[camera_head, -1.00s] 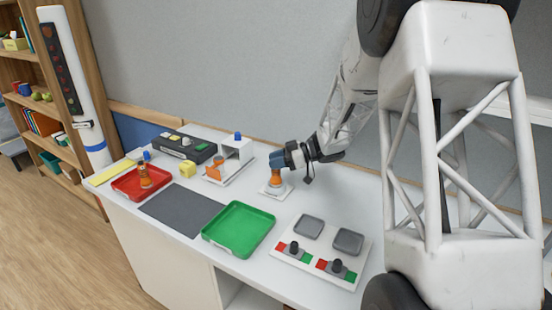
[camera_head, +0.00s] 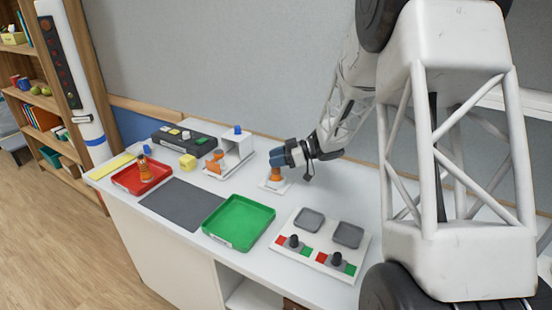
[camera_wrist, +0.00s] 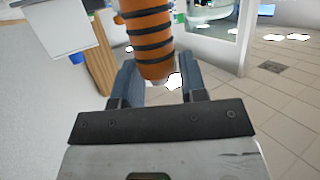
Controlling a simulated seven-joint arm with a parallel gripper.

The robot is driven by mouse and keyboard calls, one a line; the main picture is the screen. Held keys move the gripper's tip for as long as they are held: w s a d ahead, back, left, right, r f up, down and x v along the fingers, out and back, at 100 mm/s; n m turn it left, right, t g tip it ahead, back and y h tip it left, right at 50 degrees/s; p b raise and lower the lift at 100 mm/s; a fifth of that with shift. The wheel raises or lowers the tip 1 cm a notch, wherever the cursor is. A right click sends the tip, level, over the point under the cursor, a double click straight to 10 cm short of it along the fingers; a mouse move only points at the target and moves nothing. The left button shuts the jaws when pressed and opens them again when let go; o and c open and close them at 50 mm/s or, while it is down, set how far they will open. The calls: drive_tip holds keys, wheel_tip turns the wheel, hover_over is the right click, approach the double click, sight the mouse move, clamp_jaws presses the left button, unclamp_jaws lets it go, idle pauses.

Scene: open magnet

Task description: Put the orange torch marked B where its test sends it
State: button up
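Three orange torches show in the head view. One (camera_head: 145,169) stands in the red tray (camera_head: 123,184); one (camera_head: 215,163) is at the white stand with a blue top (camera_head: 236,148); one (camera_head: 276,174) is over a small white plate (camera_head: 284,187). My gripper (camera_head: 278,160) is at this last torch, its blue fingers at the torch's upper part. In the wrist view, an orange torch with black rings (camera_wrist: 150,38) lies between the fingers (camera_wrist: 162,82). A narrow gap shows on the right, and I cannot tell whether both fingers touch it. No letter B is readable.
A green tray (camera_head: 212,228) and a dark grey mat (camera_head: 180,203) lie at the front. A white panel (camera_head: 311,252) with two grey pads and dark knobs is at right.

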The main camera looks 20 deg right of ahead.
drive_tip(key=o, duration=0.4)
drive_tip(key=shift+c, duration=0.2)
drive_tip(key=shift+d, duration=0.1)
drive_tip(key=v, duration=0.7)
drive_tip(key=shift+d+r, duration=0.15)
drive_tip(key=shift+d, duration=0.1)
drive_tip(key=shift+s, duration=0.1)
idle(0.6)
wheel_tip(320, 180, up, 13)
drive_tip(key=a+m+t+h, duration=0.3)
drive_tip(key=m+t+h, duration=0.3)
drive_tip(key=t+h, duration=0.3)
drive_tip(key=s+r+m+h, duration=0.3)
drive_tip(key=s+h, duration=0.1)
drive_tip(key=s, duration=0.2)
drive_tip(key=s+a+f+m+g, duration=0.2)
drive_tip(key=s+g, duration=0.1)
drive_tip(key=s, duration=0.9)
drive_tip(key=s+a+f+m+g, duration=0.2)
drive_tip(key=s+a+g, duration=0.1)
drive_tip(key=s, duration=0.9)
drive_tip(key=s+a+f+m+g+h, duration=0.1)
drive_tip(key=s+a+f+m+g, duration=0.1)
drive_tip(key=s, duration=1)
drive_tip(key=shift+s+a+g, duration=0.3)
drive_tip(key=shift+a+g, duration=0.4)
drive_tip(key=shift+g, duration=0.4)
